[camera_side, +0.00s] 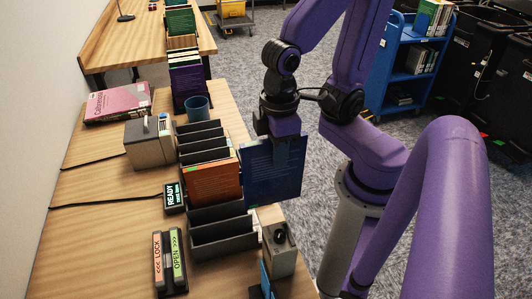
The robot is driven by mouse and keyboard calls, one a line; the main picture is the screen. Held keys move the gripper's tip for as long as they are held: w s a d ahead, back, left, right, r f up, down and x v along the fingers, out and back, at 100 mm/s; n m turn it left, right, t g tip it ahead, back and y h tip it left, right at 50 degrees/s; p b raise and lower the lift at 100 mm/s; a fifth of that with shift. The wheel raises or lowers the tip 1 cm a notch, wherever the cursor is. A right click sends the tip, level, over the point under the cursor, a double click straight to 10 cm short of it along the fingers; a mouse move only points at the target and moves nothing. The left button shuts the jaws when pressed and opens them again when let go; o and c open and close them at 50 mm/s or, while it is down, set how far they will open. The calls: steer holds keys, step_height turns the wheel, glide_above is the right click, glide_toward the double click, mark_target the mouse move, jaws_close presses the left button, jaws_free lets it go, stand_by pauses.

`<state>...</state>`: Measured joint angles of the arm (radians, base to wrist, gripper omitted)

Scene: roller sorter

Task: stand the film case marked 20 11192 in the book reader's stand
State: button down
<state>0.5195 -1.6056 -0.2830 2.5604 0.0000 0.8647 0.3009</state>
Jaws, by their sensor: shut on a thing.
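My gripper (285,150) is shut on a dark blue case (262,182) and holds it upright at the right edge of the near table. Small print shows on its face, but I cannot read a number there. An orange case (212,181) stands in a row of dark slotted dividers (222,236) just left of the blue case. A small grey device with a round dark part (279,246) stands below the blue case, near the table's front right. I cannot tell for certain which piece is the book reader's stand.
A READY display (174,197), a LOCK/OPEN switch panel (169,262) and a grey box (148,142) stand left of the dividers. A blue cup (197,109), a pink book (118,102) and dark upright cases (188,82) are farther back. The table's left side has free room.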

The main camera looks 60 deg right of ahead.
steer(key=shift+s+d+r, duration=0.1)
steer(key=shift+s+r, duration=0.15)
step_height(320, 180, up, 11)
steer(key=shift+f, duration=0.1)
steer(key=w+d, duration=0.2)
steer(key=w, duration=1)
steer(key=w+d, duration=0.2)
steer(key=w, duration=0.9)
step_height(320, 180, down, 23)
steer(key=shift+r, duration=0.2)
steer(key=shift+f, duration=0.55)
stand_by(0.6)
steer(key=c, duration=1)
jaws_free()
steer(key=shift+o, duration=0.2)
